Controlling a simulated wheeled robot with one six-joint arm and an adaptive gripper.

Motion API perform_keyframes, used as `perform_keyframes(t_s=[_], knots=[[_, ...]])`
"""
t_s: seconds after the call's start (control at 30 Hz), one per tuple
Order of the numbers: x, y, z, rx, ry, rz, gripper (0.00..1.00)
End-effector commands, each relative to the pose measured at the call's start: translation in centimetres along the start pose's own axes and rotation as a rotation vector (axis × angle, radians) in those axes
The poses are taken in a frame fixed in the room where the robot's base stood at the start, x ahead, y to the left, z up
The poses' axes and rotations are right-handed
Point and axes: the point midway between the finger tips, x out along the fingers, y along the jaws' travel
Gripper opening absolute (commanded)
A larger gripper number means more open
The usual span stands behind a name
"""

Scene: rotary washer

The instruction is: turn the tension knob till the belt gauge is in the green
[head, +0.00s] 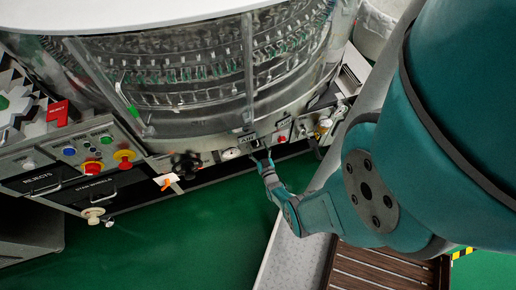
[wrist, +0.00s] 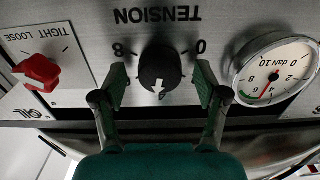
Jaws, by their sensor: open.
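The tension knob (wrist: 158,68) is black and round, with a white arrow pointing down in the wrist view, where the panel appears upside down. My gripper (wrist: 160,80) is open, with one finger on each side of the knob and a small gap visible on both sides. The belt gauge (wrist: 276,66) is a white dial right of the knob. Its red needle points to the lower left, close to a green arc; I cannot tell clearly whether its tip is inside it. In the head view, my gripper (head: 262,157) is at the washer's front panel and hides the knob.
A red knob (wrist: 37,72) marked tight and loose is left of the tension knob in the wrist view. In the head view, a black handwheel (head: 186,165) and a button panel (head: 90,150) are to the left. A slatted brown crate (head: 375,268) is below my arm.

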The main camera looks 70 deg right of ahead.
Motion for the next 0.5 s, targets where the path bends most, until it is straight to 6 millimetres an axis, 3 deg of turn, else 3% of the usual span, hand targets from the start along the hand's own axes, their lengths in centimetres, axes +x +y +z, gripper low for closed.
perform_keyframes(t_s=[0.23,0.5], knots=[[0.07,0.00,-0.02,0.000,0.000,0.000,0.73],[0.06,-0.01,-0.02,0.000,0.000,0.000,0.12]])
